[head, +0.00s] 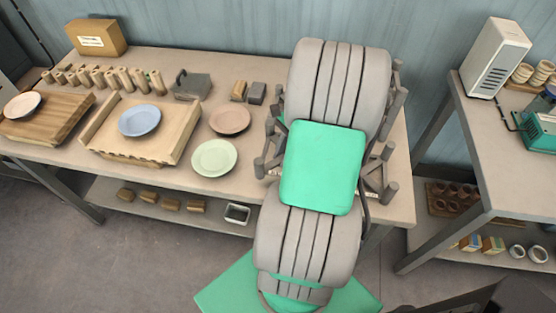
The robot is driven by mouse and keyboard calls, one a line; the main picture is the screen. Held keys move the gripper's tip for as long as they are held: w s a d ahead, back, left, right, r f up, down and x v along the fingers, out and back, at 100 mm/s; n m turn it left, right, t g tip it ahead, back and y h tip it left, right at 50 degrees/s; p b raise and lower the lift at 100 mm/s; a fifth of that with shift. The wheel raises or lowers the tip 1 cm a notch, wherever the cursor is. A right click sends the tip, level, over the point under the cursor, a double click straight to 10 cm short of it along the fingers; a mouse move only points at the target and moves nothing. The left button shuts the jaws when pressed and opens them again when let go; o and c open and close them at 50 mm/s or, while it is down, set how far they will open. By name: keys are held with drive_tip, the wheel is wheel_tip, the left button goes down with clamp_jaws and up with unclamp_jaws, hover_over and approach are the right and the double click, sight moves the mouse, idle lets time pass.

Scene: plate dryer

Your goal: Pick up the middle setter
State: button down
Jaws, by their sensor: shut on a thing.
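My own grey and green arm fills the middle of the head view and reaches over the workbench. My gripper is hidden behind it, so what it holds does not show. A dark grey pegged rack (392,105) is partly covered by my arm, with posts showing on both sides. I cannot tell which thing is the middle setter; it may be hidden behind my arm. A blue plate (140,120) lies on a light wooden board (100,127). A pink plate (230,120) and a pale green plate (214,158) lie left of my arm.
A pale plate (22,105) lies on a brown board (60,118) at the left. Several small cylinders (112,80), a wooden box (97,38) and grey blocks (192,84) stand at the back. A second table (490,150) is at the right.

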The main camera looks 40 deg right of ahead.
drive_tip(key=s+r, duration=0.2)
drive_tip(key=s, duration=0.1)
drive_tip(key=s+d+r, duration=0.1)
drive_tip(key=s+r, duration=0.2)
drive_tip(key=s, duration=0.1)
drive_tip(key=s+r, duration=0.2)
drive_tip(key=s, duration=0.2)
drive_tip(key=shift+s+d+r+b, duration=0.2)
drive_tip(key=shift+d+r+b, duration=0.1)
drive_tip(key=shift+b, duration=0.1)
wheel_tip(320, 180, up, 7)
drive_tip(key=p, duration=0.8)
drive_tip(key=shift+s+r, duration=0.15)
drive_tip(key=shift+s, duration=0.2)
drive_tip(key=shift+w, duration=0.1)
